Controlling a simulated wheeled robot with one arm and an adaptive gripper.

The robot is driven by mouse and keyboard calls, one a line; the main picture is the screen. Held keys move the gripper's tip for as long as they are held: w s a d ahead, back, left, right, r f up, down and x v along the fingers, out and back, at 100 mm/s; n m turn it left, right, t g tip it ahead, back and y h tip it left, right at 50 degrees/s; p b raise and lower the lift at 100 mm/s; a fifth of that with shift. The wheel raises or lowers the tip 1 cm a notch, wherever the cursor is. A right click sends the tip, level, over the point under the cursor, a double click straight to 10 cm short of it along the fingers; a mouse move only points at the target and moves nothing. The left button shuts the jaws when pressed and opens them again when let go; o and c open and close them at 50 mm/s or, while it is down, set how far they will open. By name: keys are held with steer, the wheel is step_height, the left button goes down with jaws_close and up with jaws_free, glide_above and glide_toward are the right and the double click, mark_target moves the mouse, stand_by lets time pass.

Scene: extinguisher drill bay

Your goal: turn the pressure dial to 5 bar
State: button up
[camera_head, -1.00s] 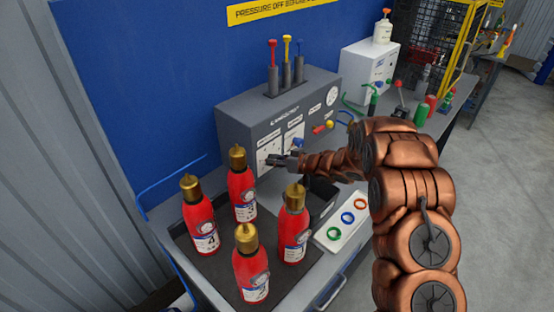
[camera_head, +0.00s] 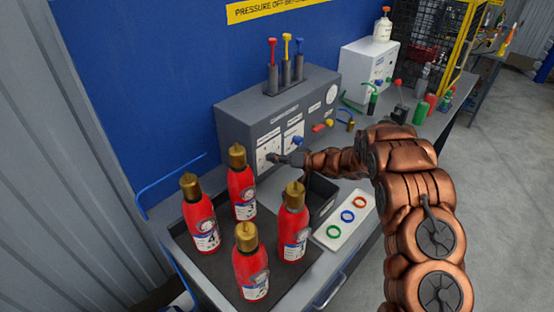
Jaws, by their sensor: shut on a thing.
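The grey control box (camera_head: 235,128) stands against the blue wall and carries white dial plates on its front. My gripper (camera_head: 273,157) is at the leftmost white plate (camera_head: 262,160), shut on the pressure dial there. The fingers cover the dial, so its pointer and scale setting cannot be read. A second white plate (camera_head: 294,136) with a blue knob sits just to the right, and a round gauge (camera_head: 331,94) is farther right; its reading is too small to tell.
Several red extinguishers (camera_head: 293,228) stand upright on the dark mat in front of the box.

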steer(key=shift+r, duration=0.1)
steer(key=o, duration=1.1)
steer(key=shift+o, duration=0.2)
steer(key=v, duration=0.7)
steer(key=shift+s+d, duration=0.2)
